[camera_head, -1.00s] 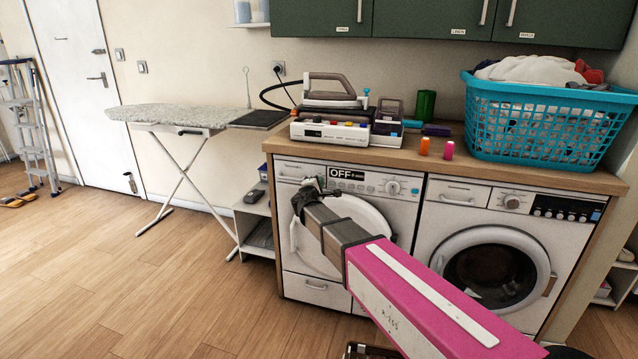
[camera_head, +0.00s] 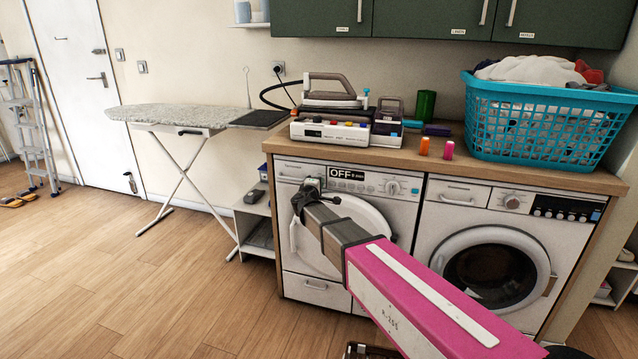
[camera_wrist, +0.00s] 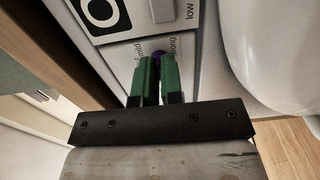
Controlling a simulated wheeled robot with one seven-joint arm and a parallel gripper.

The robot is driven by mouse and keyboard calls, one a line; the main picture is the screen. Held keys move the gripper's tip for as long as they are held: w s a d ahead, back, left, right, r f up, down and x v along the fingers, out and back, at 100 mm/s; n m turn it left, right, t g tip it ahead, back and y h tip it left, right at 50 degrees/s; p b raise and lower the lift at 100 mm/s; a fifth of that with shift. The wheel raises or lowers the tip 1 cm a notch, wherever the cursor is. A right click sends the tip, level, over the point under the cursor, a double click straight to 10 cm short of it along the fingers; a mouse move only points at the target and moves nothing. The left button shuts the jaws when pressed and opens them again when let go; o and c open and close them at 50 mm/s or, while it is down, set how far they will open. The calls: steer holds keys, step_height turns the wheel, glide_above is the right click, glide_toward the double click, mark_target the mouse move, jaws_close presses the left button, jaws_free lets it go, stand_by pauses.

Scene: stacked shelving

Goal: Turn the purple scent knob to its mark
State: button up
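The purple scent knob (camera_wrist: 158,54) is a small knob on the white washer front, mostly hidden by the fingers. It shows between the green fingertips of my gripper (camera_wrist: 158,62) in the wrist view. The fingers are close together, one on each side of the knob, and appear shut on it. Printed words flank the fingertips, but any mark is too small or hidden to tell. In the head view my gripper (camera_head: 313,184) is at the upper left of the left washer (camera_head: 290,258), below its drawer, and hides the knob.
The left washer's display (camera_head: 346,174) reads OFF, with a larger dial to its right. Its round door lies close beside my gripper. A second washer (camera_head: 438,220) stands to the right. An iron (camera_head: 330,98) and a blue basket (camera_head: 540,130) stand on the wooden counter above.

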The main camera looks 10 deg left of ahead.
steer(key=shift+o, duration=0.4)
steer(key=s, duration=0.5)
steer(key=shift+a, duration=0.2)
